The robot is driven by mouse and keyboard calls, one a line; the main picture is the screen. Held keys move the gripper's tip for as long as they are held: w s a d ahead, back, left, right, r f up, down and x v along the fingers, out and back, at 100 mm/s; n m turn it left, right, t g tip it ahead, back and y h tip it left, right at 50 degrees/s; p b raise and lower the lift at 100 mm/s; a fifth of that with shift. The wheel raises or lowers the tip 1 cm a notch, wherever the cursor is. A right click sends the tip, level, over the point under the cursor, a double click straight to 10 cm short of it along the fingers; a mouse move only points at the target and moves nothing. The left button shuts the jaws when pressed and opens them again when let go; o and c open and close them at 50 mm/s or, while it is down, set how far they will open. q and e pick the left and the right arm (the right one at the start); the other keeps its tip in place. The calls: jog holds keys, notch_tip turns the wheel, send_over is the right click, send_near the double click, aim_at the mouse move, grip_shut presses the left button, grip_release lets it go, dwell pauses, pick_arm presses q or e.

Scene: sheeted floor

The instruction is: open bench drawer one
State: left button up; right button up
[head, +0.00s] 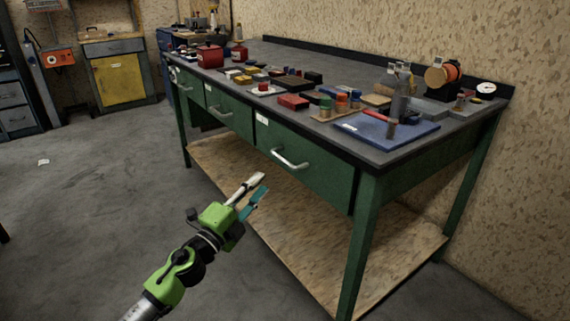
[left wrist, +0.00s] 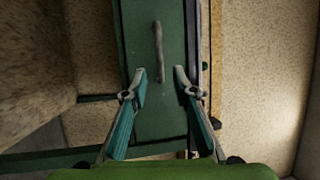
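The green workbench has several drawers along its front. The nearest drawer (head: 310,178) is shut, with a pale metal bar handle (head: 290,162). Farther along are a middle drawer (head: 232,112) and a far drawer (head: 188,88), also shut, each with a handle. The labels are too small to read. My left gripper (head: 260,184) is open and empty, in front of and below the nearest drawer. In the left wrist view, a green drawer front (left wrist: 160,115) lies ahead, and its handle (left wrist: 158,50) is beyond the open fingertips, apart from them. My right gripper is out of view.
The bench top holds a blue mat (head: 415,138), red pots (head: 210,56) and several small tools and boxes. A wooden lower shelf (head: 290,235) and a front leg (head: 357,250) stand near my gripper.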

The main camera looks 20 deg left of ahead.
aim_at(281, 160)
pick_arm(q)
jog(key=b+x, duration=0.1)
jog(key=x, duration=1)
jog(key=shift+w, duration=0.4)
jog(key=shift+w+d, duration=0.15)
jog(key=shift+w, duration=0.15)
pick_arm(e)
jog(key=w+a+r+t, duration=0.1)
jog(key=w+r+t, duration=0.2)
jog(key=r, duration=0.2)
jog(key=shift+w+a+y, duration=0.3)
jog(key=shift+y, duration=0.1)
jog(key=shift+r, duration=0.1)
pick_arm(q)
grip_shut()
